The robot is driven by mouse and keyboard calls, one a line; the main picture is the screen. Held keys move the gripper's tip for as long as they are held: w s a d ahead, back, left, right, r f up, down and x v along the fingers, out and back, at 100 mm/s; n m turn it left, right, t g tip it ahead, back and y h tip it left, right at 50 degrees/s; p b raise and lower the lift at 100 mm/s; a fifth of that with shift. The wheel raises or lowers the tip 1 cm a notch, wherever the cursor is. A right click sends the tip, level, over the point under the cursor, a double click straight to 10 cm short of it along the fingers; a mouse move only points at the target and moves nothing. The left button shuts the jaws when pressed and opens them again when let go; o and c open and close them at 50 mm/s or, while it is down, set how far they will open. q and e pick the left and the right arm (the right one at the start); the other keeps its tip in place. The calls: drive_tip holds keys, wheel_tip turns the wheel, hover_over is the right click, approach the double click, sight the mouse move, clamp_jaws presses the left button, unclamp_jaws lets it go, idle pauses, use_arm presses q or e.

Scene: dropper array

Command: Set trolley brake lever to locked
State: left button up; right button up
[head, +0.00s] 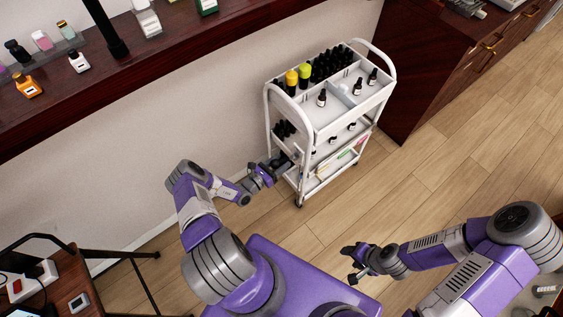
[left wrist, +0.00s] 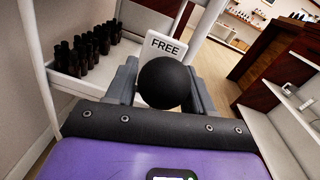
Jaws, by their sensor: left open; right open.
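The white trolley (head: 323,122) stands against the wall in the head view. My left gripper (head: 283,163) is at the trolley's near left side, low down. In the left wrist view a round black knob (left wrist: 165,82), apparently the brake lever's end, sits between the open fingers of my left gripper. Whether the fingers touch it I cannot tell. Behind the knob a white plate (left wrist: 160,47) reads "FREE". The lever's shaft is hidden. My right gripper (head: 357,261) is open and empty over the floor, away from the trolley.
Dark dropper bottles (left wrist: 88,47) stand on a trolley shelf beside my left gripper. Yellow-topped bottles (head: 292,78) and several dark ones stand on the top tier. A dark red cabinet (head: 425,65) is right of the trolley. Wooden floor (head: 450,170) in front is clear.

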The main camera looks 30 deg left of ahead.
use_arm(q)
drive_tip(key=shift+w+d, duration=0.15)
drive_tip(key=shift+w, duration=0.25)
drive_tip(key=shift+c, duration=0.5)
clamp_jaws()
